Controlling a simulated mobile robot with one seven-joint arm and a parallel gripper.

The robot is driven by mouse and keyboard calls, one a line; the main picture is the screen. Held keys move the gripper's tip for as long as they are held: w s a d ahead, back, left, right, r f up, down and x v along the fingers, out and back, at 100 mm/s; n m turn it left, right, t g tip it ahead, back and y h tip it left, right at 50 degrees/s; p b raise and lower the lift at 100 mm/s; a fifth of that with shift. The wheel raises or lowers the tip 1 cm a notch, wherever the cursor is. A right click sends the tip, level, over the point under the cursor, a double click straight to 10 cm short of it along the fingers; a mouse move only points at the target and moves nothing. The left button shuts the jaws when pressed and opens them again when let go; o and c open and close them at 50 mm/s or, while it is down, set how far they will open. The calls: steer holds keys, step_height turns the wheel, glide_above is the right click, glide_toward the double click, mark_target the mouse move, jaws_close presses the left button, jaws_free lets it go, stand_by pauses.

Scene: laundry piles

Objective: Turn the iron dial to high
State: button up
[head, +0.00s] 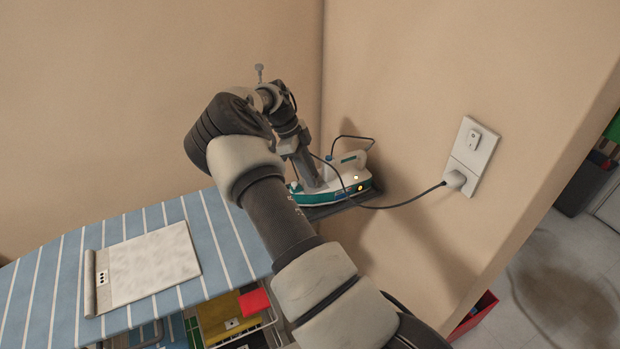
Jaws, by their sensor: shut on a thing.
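The iron (350,182), white with a teal base, stands at the right end of the striped ironing board, close to the wall corner. Small lit yellow spots show on its right end. My gripper (317,184) reaches down onto the iron's left part, left of its handle, and is shut on a part there. That part appears to be the dial, but my fingers hide it, so its setting cannot be read. My arm covers some of the board in front of the iron.
A cord (400,205) runs from the iron to a wall socket (470,155). Walls stand close behind and right of the iron. Coloured items (232,315) sit below the board.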

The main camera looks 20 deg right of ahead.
steer(key=m, duration=0.2)
steer(key=m+y, duration=0.1)
steer(key=m+g+b, duration=0.1)
steer(key=m, duration=0.1)
steer(key=shift+w+d+m+y, duration=0.15)
steer(key=shift+d+m+y, duration=0.15)
steer(key=shift+y, duration=0.1)
steer(key=m+y, duration=0.1)
steer(key=m, duration=0.1)
steer(key=m+y, duration=0.1)
steer(key=m, duration=0.2)
steer(key=shift+d+g, duration=0.1)
steer(key=shift+g, duration=0.3)
steer(key=shift+m, duration=0.3)
steer(key=o, duration=1.1)
